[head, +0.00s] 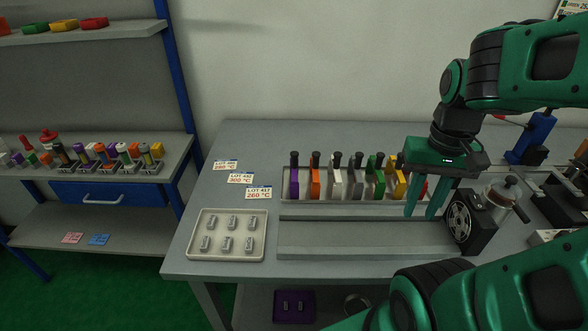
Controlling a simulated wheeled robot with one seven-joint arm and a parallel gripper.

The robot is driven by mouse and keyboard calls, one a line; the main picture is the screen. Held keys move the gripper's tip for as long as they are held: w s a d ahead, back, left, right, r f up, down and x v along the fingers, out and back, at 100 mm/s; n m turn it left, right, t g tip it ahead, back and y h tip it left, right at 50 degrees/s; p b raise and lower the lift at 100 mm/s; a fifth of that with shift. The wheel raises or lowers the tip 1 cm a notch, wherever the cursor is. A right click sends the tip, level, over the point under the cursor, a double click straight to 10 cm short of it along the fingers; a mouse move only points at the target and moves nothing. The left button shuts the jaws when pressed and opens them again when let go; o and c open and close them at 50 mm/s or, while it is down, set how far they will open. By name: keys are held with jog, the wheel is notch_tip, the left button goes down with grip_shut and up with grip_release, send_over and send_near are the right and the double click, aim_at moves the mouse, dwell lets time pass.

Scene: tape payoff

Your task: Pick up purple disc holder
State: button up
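The purple disc holder (294,183) stands upright at the left end of a row of coloured holders in a grey rack on the table. It has a black knob on top. My gripper (424,212) hangs over the right end of the rack, well to the right of the purple holder. The gripper partly hides the red holder (423,189) at that end.
Orange, white, grey, green and yellow holders fill the rack (343,201). A tray (213,253) of small metal pieces lies left on the table (190,262). A black reel unit (478,236) stands close right of my gripper. Lot cards lie behind the tray.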

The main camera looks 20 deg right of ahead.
notch_tip(320, 180, up, 4)
jog(key=n, duration=3.2)
send_over(294, 166)
jog(key=d, duration=0.1)
jog(key=shift+w+f, duration=0.2)
jog(key=shift+w, duration=0.1)
jog(key=shift+w+a+f+n, duration=0.1)
jog(key=shift+w+a+n, duration=0.1)
jog(key=shift+n, duration=0.1)
jog(key=shift+a+f, duration=0.1)
jog(key=shift+f, duration=0.2)
notch_tip(294, 166, down, 10)
jog(key=shift+f, duration=0.1)
jog(key=shift+c, duration=0.2)
